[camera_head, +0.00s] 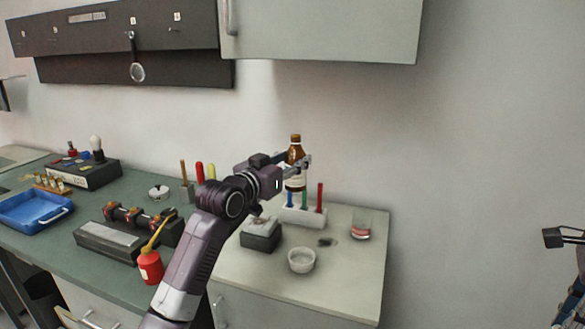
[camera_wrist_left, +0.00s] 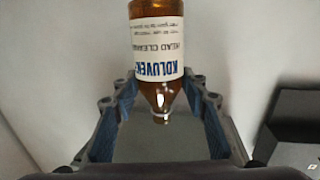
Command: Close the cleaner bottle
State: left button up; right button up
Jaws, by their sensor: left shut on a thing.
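The cleaner bottle (camera_head: 296,156) is brown glass with a white label. It stands upright in the head view, above or behind a white rack; I cannot tell whether its base is resting on anything. In the left wrist view the bottle (camera_wrist_left: 157,45) shows with its label and its narrowing neck between the fingers. My left gripper (camera_head: 294,163) is shut on the bottle. I cannot clearly tell whether the mouth has a cap on it. My right gripper (camera_head: 560,237) is at the far right edge, away from the bottle, and its jaws are unclear.
The white rack (camera_head: 304,215) holds blue, green and red sticks. A white bowl (camera_head: 301,260), a glass (camera_head: 361,224) and a small dark item (camera_head: 325,242) are on the light counter. A red oil can (camera_head: 150,266) is at the left. The counter's front right is clear.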

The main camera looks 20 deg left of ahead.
pick_arm(q)
jog(key=shift+r, duration=0.4)
jog(key=o, duration=0.7)
grip_shut()
